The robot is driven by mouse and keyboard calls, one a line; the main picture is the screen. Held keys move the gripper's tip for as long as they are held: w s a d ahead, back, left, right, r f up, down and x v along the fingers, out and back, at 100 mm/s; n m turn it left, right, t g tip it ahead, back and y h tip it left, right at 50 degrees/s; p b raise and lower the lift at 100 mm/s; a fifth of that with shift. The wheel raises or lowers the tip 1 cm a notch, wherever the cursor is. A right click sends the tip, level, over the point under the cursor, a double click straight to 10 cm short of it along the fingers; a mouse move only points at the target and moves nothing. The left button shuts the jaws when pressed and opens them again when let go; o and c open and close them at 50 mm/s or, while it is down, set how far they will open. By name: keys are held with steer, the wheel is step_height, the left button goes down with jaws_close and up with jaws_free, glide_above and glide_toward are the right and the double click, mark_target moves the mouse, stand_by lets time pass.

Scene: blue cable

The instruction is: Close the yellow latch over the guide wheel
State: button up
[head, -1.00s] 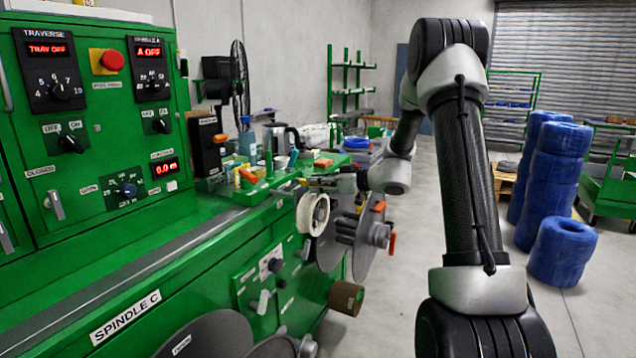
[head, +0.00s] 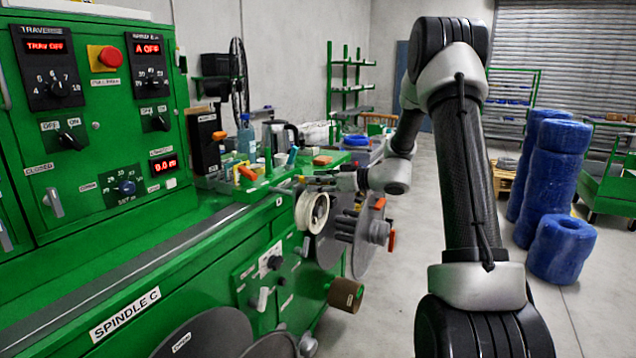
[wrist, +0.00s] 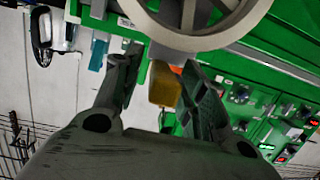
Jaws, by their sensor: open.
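The guide wheel (wrist: 190,38) is a pale spoked wheel at the top of the wrist view; in the head view a pale wheel (head: 312,210) stands at the front edge of the green machine. The yellow latch (wrist: 164,88) is a small yellow block just below the wheel rim in the wrist view. My gripper (wrist: 160,65) is open, with one finger on each side of the latch. I cannot tell whether either finger touches it. In the head view my gripper (head: 318,181) is small and low over the machine edge, and the latch is not clear there.
The green machine (head: 140,250) with its control panel fills the left. Bottles and tools stand on its far end. Grey reels (head: 365,230) sit close beside the wheel. Blue cable coils (head: 562,250) stand on the floor at right, with open floor between.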

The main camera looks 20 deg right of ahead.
steer(key=v, duration=1.2)
